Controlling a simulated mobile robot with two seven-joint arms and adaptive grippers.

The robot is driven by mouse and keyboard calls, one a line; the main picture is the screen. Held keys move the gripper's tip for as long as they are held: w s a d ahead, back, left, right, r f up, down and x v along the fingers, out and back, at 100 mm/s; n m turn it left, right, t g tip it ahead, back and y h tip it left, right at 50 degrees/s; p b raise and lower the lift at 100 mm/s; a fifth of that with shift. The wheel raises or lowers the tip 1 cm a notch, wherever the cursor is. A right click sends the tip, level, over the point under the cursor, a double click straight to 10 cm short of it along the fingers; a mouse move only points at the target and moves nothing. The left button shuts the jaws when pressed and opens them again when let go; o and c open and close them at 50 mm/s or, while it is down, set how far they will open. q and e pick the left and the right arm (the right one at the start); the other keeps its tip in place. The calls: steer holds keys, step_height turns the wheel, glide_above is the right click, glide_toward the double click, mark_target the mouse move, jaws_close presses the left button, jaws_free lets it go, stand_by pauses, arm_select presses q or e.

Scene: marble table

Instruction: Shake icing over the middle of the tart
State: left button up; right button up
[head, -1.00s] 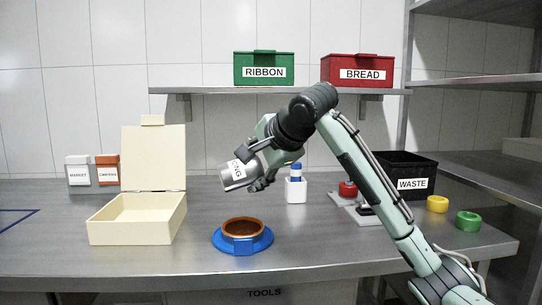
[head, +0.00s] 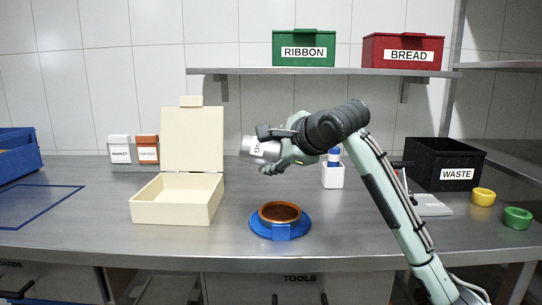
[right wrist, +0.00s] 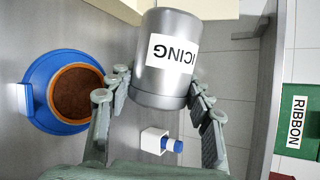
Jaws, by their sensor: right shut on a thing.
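The grey icing shaker (head: 249,148), labelled ICING, is held in the air by my right gripper (head: 269,151). It lies on its side, nearly level, with its end pointing left. The right gripper is shut around its body, and both fingers show beside it in the right wrist view (right wrist: 158,98). The tart (head: 280,211), brown with an orange-brown rim, sits on a blue stand (head: 259,227) on the table. The shaker is higher than the tart and a little left of it in the head view. The tart also shows at left in the right wrist view (right wrist: 76,91). My left gripper is not in view.
An open cream box (head: 170,212) stands left of the tart. A white holder (head: 333,178) with a blue-topped item stands behind. A black WASTE bin (head: 430,165) and yellow (head: 482,197) and green (head: 517,218) rounds are at right. A blue tray (head: 18,160) is far left.

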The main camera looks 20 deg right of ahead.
steer(key=shift+r+m+t+y, duration=0.1)
steer(key=shift+m+t+y, duration=0.4)
steer(key=shift+m+y, duration=0.15)
steer(key=shift+d+m+y+b, duration=0.1)
steer(key=shift+m+y+b, duration=0.15)
steer(key=shift+b, duration=0.15)
steer(key=shift+t, duration=0.3)
steer(key=shift+s+f+m+t+y+b, duration=0.1)
steer(key=shift+f+m+t+y+b, duration=0.3)
steer(key=shift+m, duration=0.2)
steer(key=shift+d+f, duration=0.1)
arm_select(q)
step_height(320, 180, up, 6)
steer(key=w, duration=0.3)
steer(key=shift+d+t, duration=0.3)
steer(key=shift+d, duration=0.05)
arm_select(e)
steer(key=shift+f, duration=2.6)
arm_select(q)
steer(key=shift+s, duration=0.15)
